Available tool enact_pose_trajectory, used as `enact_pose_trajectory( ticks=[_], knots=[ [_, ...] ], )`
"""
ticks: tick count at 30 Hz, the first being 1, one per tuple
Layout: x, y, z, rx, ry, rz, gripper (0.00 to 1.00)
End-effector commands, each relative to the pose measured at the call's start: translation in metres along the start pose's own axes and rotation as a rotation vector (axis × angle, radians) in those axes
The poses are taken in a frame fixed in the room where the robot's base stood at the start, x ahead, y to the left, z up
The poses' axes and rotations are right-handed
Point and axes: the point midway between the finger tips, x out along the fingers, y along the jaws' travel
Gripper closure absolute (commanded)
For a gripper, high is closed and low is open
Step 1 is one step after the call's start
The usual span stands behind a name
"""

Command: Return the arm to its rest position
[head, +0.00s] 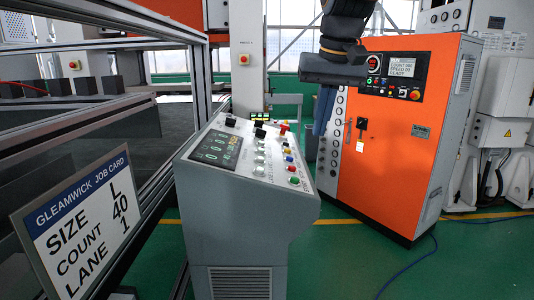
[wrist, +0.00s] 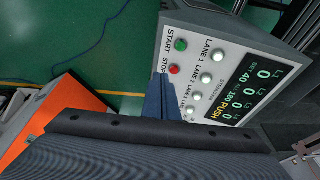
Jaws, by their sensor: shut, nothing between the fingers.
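My gripper (head: 322,112) hangs from the arm at the upper middle of the head view, with its blue fingers pointing down. The fingers are closed together with nothing between them. In the head view they appear to the right of and above the grey control console (head: 235,215). In the wrist view the gripper (wrist: 160,82) overlaps the console panel beside the green START button (wrist: 180,45) and the red STOP button (wrist: 174,70). I cannot tell the exact gap, but no contact is visible. The arm above is cut off by the frame's top edge.
An orange cabinet (head: 385,165) stands behind and right of my gripper. A job card (head: 78,222) reading size L, count 40, lane 1 is at the lower left by a metal frame (head: 165,160). Green floor (head: 340,265) is open in front of the cabinet, with a blue cable on it.

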Motion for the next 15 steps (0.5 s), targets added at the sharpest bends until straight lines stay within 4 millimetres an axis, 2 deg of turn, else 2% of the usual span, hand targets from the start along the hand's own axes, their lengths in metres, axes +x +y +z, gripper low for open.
enact_pose_trajectory(
  ticks=[5, 9, 12, 15],
  knots=[
    [0.073, 0.026, 0.037, 0.006, -0.022, 0.023, 1.0],
    [0.137, 0.051, 0.086, 0.007, -0.037, 0.042, 1.0],
    [0.169, 0.065, 0.119, 0.005, -0.042, 0.052, 1.0],
    [0.193, 0.075, 0.149, 0.003, -0.048, 0.06, 1.0]
  ],
)
